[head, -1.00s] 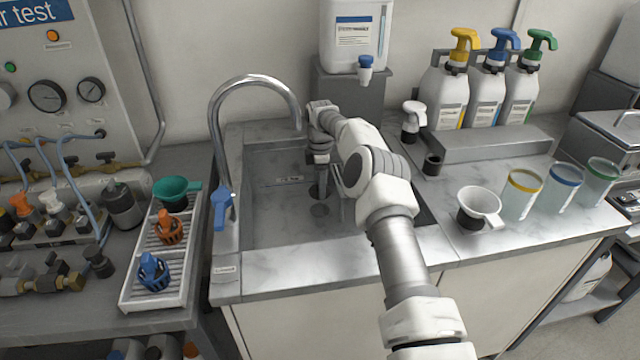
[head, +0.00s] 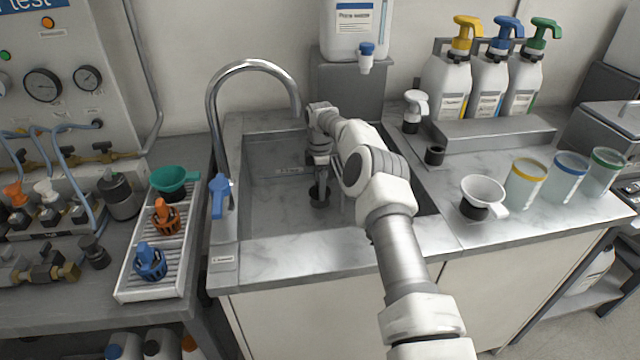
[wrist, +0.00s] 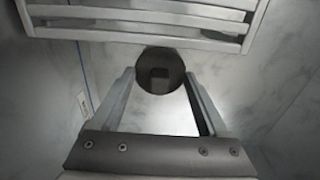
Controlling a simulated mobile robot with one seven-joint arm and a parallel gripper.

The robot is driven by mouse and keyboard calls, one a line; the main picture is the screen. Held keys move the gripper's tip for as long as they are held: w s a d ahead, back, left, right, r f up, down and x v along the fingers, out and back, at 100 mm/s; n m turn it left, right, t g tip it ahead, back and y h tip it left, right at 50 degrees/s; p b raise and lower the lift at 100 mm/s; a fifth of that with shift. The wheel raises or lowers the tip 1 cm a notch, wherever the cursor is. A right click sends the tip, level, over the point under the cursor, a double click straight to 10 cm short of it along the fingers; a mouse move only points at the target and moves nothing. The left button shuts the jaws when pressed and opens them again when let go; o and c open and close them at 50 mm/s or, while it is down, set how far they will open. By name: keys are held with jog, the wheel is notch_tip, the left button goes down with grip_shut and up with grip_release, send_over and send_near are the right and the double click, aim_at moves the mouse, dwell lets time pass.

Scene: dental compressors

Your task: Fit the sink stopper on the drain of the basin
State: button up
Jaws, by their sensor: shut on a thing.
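My gripper (head: 320,182) is down inside the sink basin (head: 270,205), pointing at its floor. It is shut on the sink stopper (head: 319,199), a dark round piece with an upright grip. In the wrist view the stopper (wrist: 161,66) sits between the fingertips of my gripper (wrist: 161,80), its round disc facing the camera. In the head view the stopper is low in the basin and covers the place of the drain. The drain is hidden in both views, so I cannot tell whether the stopper touches it or is seated.
A pale slatted rack (wrist: 145,27) lies close beside the stopper. The curved faucet (head: 213,105) with a blue lever (head: 220,195) stands left of the basin.

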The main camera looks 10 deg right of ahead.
jog(key=shift+f, duration=0.15)
jog(key=shift+f+b, duration=0.55)
jog(key=shift+f, duration=0.4)
jog(key=shift+f, duration=0.1)
jog(key=shift+f+b, duration=0.35)
jog(key=shift+f, duration=0.1)
jog(key=o, duration=1.2)
jog(key=shift+o, duration=0.2)
jog(key=shift+r, duration=0.1)
